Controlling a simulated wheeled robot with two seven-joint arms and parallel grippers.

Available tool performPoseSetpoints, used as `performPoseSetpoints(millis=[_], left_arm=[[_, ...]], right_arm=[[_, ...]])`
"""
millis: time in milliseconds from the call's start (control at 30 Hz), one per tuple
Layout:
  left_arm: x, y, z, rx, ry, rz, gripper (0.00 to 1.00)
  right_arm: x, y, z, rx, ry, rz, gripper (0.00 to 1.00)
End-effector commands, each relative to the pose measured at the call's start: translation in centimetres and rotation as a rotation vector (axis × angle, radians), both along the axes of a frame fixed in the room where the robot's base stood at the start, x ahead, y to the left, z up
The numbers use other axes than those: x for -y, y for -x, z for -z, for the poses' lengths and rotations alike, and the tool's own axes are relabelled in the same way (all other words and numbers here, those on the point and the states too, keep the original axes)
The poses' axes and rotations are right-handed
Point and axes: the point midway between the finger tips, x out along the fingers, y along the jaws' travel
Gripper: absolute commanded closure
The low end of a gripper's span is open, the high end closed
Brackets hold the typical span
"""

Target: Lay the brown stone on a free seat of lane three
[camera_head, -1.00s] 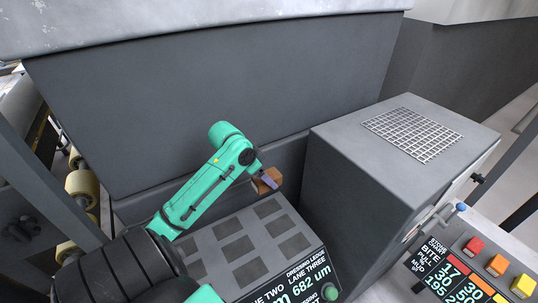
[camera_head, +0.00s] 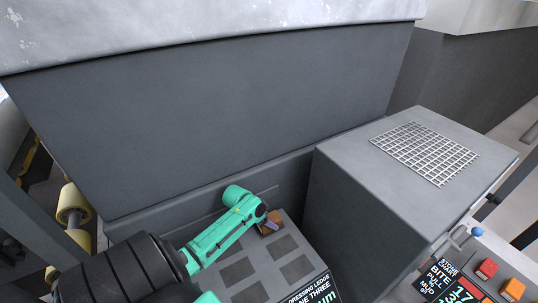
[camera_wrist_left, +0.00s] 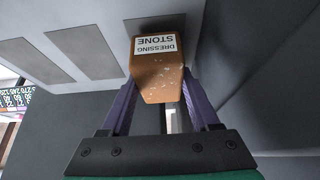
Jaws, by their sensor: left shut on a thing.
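The brown stone (camera_head: 274,219) is a block with a white label reading "DRESSING STONE", legible in the left wrist view (camera_wrist_left: 157,72). My left gripper (camera_head: 267,225) is shut on it, with the purple fingers (camera_wrist_left: 160,98) on both its sides. The stone is at the far end of the ledge's right-hand column, by the lane three label. A dark seat (camera_wrist_left: 152,24) shows partly behind it. I cannot tell whether the stone touches the ledge. Nearer dark seats in that column (camera_head: 281,247) and (camera_head: 297,270) look empty. My right gripper is not in view.
The grey dressing ledge (camera_head: 262,258) has more bare dark seats to the left. A tall grey box with a grille (camera_head: 425,152) stands close on the right. A dark wall (camera_head: 210,120) rises behind. A button panel (camera_head: 487,268) is at the lower right.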

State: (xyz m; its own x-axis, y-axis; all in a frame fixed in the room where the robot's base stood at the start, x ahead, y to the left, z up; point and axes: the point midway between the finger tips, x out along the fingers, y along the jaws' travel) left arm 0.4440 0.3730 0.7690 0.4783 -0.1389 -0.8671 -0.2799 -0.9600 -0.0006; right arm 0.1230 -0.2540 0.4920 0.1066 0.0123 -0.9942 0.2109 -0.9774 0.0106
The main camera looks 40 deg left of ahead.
Motion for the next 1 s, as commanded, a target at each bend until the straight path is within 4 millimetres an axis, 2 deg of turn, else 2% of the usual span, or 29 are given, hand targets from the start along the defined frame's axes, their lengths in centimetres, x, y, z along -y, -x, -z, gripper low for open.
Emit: performPoseSetpoints(millis=[67, 333, 367, 400, 433, 800, 1000], left_arm=[[0.0, -0.1, 0.7, 0.002, 0.0, 0.0, 1.0], [0.0, 0.0, 0.9, 0.001, -0.001, 0.0, 1.0], [0.0, 0.0, 0.8, 0.0, -0.001, 0.0, 0.26], [0.0, 0.0, 0.8, 0.0, -0.001, 0.0, 0.11], [0.0, 0.0, 0.8, 0.0, -0.001, 0.0, 0.08], [-0.1, 0.2, 0.3, 0.001, -0.001, 0.0, 0.08], [-0.6, 1.9, -2.7, 0.0, -0.004, 0.0, 0.08]], right_arm=[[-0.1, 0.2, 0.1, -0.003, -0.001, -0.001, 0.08], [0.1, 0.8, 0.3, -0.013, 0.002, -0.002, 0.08], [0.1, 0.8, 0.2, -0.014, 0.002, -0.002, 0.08], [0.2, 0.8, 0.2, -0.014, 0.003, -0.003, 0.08], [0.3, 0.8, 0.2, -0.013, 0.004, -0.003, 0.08], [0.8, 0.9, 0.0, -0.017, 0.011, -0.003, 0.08], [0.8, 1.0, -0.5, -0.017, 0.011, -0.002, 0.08]])
